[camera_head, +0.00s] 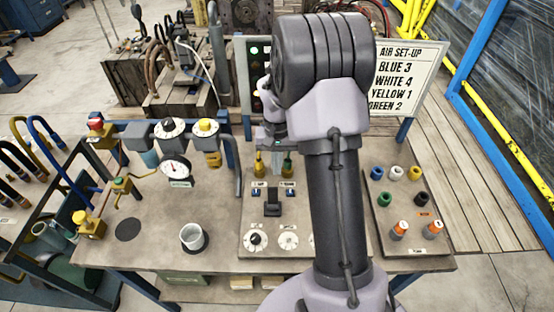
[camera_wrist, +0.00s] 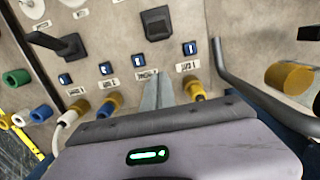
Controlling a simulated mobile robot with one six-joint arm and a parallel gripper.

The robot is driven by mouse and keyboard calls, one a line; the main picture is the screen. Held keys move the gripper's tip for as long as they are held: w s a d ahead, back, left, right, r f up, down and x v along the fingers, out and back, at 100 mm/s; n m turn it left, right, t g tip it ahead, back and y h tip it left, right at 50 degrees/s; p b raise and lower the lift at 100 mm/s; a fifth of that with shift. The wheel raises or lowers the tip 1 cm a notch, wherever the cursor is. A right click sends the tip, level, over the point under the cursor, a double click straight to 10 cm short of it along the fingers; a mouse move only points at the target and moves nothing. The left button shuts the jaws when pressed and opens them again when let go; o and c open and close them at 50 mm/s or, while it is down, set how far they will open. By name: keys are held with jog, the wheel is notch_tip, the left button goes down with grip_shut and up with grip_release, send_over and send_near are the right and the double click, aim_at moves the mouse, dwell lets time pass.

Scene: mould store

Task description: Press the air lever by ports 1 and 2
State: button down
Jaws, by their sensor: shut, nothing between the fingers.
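The black air lever (camera_head: 272,203) by ports 1 and 2 stands on the bench panel in the head view, below a yellow plug (camera_head: 259,166) and a green plug (camera_head: 287,166). In the wrist view the lever (camera_wrist: 156,23) is at top centre, near the blue tags for port 1 (camera_wrist: 190,48) and port 2 (camera_wrist: 150,58). My gripper (camera_wrist: 166,80) is shut and empty. Its fingertips are on the plug side of the lever, apart from it in the picture. The yellow plug (camera_wrist: 194,89) is just right of the fingers. The port 2 plug is hidden there.
A second black lever (camera_wrist: 50,42) stands at left in the wrist view, by ports 3 and 4. A grey pipe (camera_wrist: 250,90) runs at right. A sign (camera_head: 400,80) lists blue 3, white 4, yellow 1, green 2. A white cup (camera_head: 193,238) stands left of the panel.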

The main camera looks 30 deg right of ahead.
aim_at(273, 198)
notch_tip(273, 198, down, 2)
jog(key=shift+a+f+b, duration=0.1)
jog(key=shift+f+b, duration=0.15)
jog(key=shift+b, duration=0.05)
jog(key=shift+s+a, duration=0.2)
jog(key=shift+s, duration=0.15)
jog(key=shift+s+a+r+b, duration=0.2)
jog(key=shift+s+a+r, duration=0.2)
jog(key=shift+s, duration=0.25)
jog(key=shift+s+a+r+b, duration=0.15)
jog(key=shift+s+a+r, duration=0.25)
jog(key=shift+s, duration=0.2)
jog(key=shift+d+b, duration=0.15)
jog(key=shift+b, duration=0.25)
